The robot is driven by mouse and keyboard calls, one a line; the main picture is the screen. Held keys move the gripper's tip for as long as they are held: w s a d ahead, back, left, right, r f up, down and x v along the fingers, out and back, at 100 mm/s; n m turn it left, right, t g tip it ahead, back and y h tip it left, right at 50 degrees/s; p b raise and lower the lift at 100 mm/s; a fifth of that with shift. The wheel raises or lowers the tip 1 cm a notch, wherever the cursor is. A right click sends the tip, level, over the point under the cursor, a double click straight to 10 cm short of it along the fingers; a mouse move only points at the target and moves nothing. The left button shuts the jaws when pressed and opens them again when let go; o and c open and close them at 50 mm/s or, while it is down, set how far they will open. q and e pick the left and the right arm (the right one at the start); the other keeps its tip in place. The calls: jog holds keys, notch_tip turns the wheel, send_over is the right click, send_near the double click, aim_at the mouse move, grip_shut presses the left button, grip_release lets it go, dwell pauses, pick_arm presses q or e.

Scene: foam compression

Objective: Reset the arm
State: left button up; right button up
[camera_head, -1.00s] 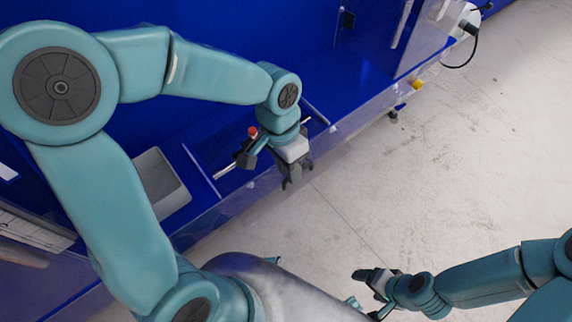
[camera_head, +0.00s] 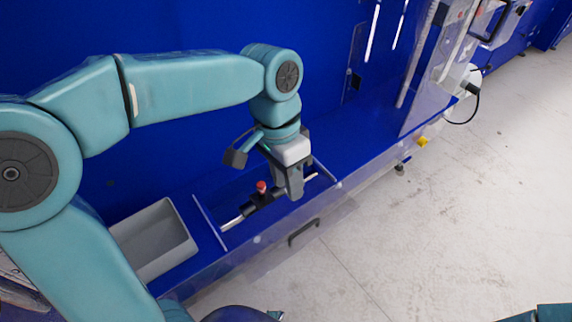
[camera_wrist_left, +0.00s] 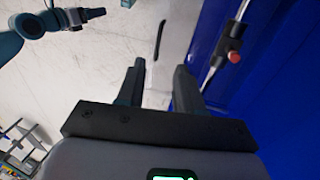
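My left gripper (camera_head: 294,192) points down in the head view, in front of the blue workstation and close to a metal rod with a black clamp and red knob (camera_head: 262,187). In the left wrist view its two dark fingers (camera_wrist_left: 160,67) stand apart with nothing between them. The red knob (camera_wrist_left: 234,57) lies to the right of the fingers there, apart from them. My right gripper (camera_wrist_left: 88,15) shows small at the upper left of the left wrist view; its finger gap is unclear. Only a bit of my right arm shows in the head view.
A grey bin (camera_head: 153,242) sits in the blue workstation's ledge (camera_head: 350,135), left of the rod. A black handle (camera_head: 303,232) is on the front panel, below my left gripper. A clear panel stands at the right. The pale floor (camera_head: 440,230) is open.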

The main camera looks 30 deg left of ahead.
pick_arm(q)
jog(key=shift+w+a+r, duration=0.1)
jog(key=shift+a+r, duration=0.1)
jog(key=shift+r, duration=1)
